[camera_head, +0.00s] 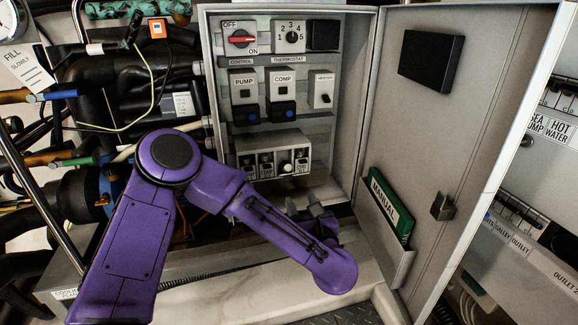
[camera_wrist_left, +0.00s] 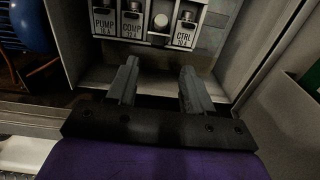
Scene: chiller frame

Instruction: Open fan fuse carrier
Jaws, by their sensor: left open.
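A row of fuse carriers (camera_head: 272,163) sits low in the open grey cabinet. In the left wrist view, labels read PUMP (camera_wrist_left: 103,25), COMP (camera_wrist_left: 131,28) and CTRL (camera_wrist_left: 184,38). The unlabelled third carrier (camera_wrist_left: 160,23), between COMP and CTRL, shows a pale round face and looks different from its neighbours. I cannot read a FAN label on it. My left gripper (camera_wrist_left: 158,84) is open and empty, its two grey fingers apart and pointing at the row from below, not touching it. In the head view my purple forearm partly hides this gripper (camera_head: 305,209). My right gripper is not in view.
The cabinet door (camera_head: 455,100) stands open on the right, with a green manual (camera_head: 390,205) in its pocket. Switches and a thermostat dial (camera_head: 292,36) are above the fuses. Pipes and cables (camera_head: 125,75) crowd the left. Bare cabinet floor lies below the row.

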